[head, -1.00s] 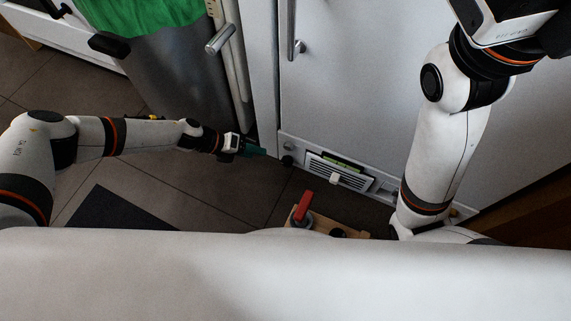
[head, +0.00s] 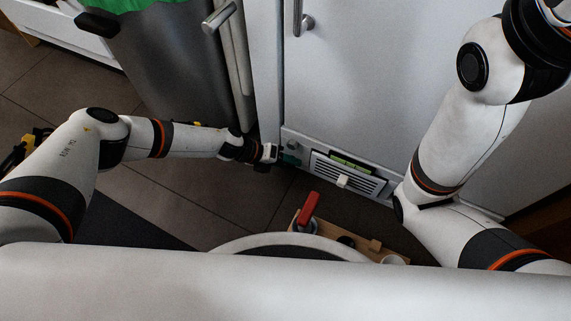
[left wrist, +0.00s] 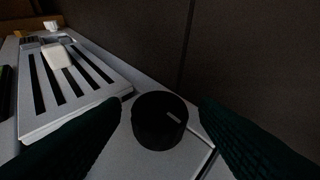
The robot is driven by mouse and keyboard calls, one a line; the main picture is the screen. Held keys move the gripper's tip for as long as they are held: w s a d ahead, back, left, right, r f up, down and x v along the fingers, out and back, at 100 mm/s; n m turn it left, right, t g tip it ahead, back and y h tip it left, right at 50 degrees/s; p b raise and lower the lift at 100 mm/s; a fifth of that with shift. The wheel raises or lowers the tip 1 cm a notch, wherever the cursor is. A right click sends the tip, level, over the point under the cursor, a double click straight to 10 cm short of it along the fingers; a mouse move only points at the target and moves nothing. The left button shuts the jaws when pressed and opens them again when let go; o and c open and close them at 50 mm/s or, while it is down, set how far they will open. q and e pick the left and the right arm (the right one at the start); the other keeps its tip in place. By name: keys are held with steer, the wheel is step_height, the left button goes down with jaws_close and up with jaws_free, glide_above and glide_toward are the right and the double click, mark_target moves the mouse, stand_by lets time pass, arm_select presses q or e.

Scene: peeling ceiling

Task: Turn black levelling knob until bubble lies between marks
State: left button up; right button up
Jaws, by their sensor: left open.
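The black knob (left wrist: 160,121) shows in the left wrist view, round with a pale pointer line, on a light grey panel. My left gripper (left wrist: 160,103) is open, with one dark green finger on each side of the knob; a gap shows on both sides. In the head view my left gripper (head: 287,158) is at the panel's left end, and I cannot clearly make out the knob there. A yellow-green strip (head: 352,163), perhaps the bubble vial, is set above the vent; no bubble or marks can be read. My right gripper is out of view.
A slotted vent (head: 346,178) with a white tab (head: 342,181) is right of the left gripper. A steel bin (head: 170,65) stands left. Tiled floor between is open.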

arm_select(q)
steer(key=c, duration=1)
steer(key=shift+o, duration=0.2)
steer(key=shift+f+h+b, duration=0.3)
steer(key=shift+h+b, duration=0.1)
steer(key=shift+b, duration=0.35)
steer(key=h+b, duration=0.1)
steer(key=b, duration=0.1)
steer(key=n+h+b, duration=0.1)
steer(key=b, duration=0.1)
steer(key=shift+w+a+f+h, duration=0.1)
steer(key=shift+a+f+h, duration=0.1)
steer(key=shift+f+h, duration=0.1)
steer(key=shift+n+g+h+b, duration=0.3)
steer(key=shift+g+h+b, duration=0.1)
steer(key=shift+h+b, duration=0.15)
steer(key=shift+r+n+h, duration=0.1)
steer(key=shift+n+h, duration=0.2)
steer(key=shift+h, duration=0.45)
steer(key=o, duration=1)
steer(key=shift+c, duration=0.2)
